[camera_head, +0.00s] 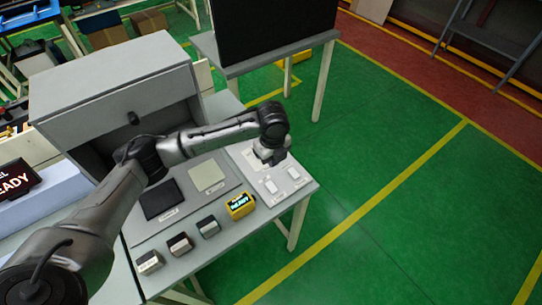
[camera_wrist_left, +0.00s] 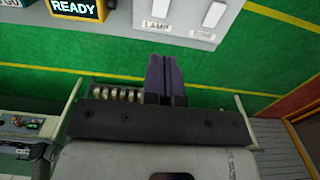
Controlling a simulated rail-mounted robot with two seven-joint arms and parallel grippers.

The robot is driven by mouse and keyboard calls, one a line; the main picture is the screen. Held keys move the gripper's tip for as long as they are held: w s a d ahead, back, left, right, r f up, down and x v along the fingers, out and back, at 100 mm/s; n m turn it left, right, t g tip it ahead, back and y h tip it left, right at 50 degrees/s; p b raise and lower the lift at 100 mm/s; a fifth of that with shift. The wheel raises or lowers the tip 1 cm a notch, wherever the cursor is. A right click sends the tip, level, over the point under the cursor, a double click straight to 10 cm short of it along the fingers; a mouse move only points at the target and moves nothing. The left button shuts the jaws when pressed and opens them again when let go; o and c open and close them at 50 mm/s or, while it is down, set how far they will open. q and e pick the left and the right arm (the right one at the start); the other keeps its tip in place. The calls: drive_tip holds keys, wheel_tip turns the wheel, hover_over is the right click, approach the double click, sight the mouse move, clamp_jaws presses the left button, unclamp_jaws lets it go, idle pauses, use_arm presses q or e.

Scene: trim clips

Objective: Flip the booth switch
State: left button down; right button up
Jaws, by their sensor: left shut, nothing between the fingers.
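A grey panel (camera_head: 255,178) at the right end of the bench carries two white rocker switches, one on the left (camera_head: 270,186) and one on the right (camera_head: 294,173). In the left wrist view, the left switch (camera_wrist_left: 160,9) is above the label LAMP, and the right switch (camera_wrist_left: 214,14) has a label too small to read surely. My left gripper (camera_head: 272,157) is above the panel's back part, fingers shut and empty. In the left wrist view its fingertips (camera_wrist_left: 166,60) point toward the switches, apart from them. The grey booth (camera_head: 120,85) stands behind. My right gripper is not in view.
A yellow READY box (camera_head: 240,206) and several small grey blocks (camera_head: 180,244) line the bench front. A black pad (camera_head: 161,199) and a beige pad (camera_head: 207,176) lie behind them. A table with a dark screen (camera_head: 270,30) stands behind. Green floor at right is clear.

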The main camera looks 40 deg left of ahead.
use_arm(q)
wheel_tip(320, 180, up, 14)
drive_tip(key=d+p, duration=0.2)
drive_tip(key=p, duration=0.3)
drive_tip(key=shift+s+p, duration=0.25)
drive_tip(key=shift+p, duration=0.1)
drive_tip(key=shift+f, duration=0.1)
idle(0.6)
